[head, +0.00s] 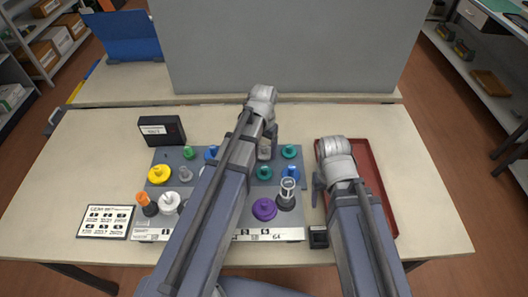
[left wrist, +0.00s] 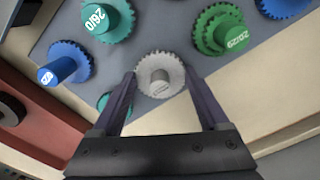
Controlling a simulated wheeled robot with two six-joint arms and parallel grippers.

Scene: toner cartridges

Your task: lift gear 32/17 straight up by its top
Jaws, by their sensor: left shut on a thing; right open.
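A light grey gear (left wrist: 160,75) with a raised hub stands between the fingers of my left gripper (left wrist: 157,88) in the left wrist view. The small label on its hub is too blurred to read, so I cannot confirm the number 32/17. In the head view the grey gear (head: 264,150) is partly hidden at the back of the grey board, under my left gripper (head: 266,136). My left gripper is shut on it. I cannot tell whether it is clear of the board. My right gripper (head: 319,188) is open and empty near the board's right edge.
The grey board (head: 222,226) holds several other gears, including a teal gear (head: 289,152), a blue gear (head: 291,173) and a purple gear (head: 264,209). A red tray (head: 378,187) lies to the right. A black box (head: 161,131) and a label card (head: 104,222) are left.

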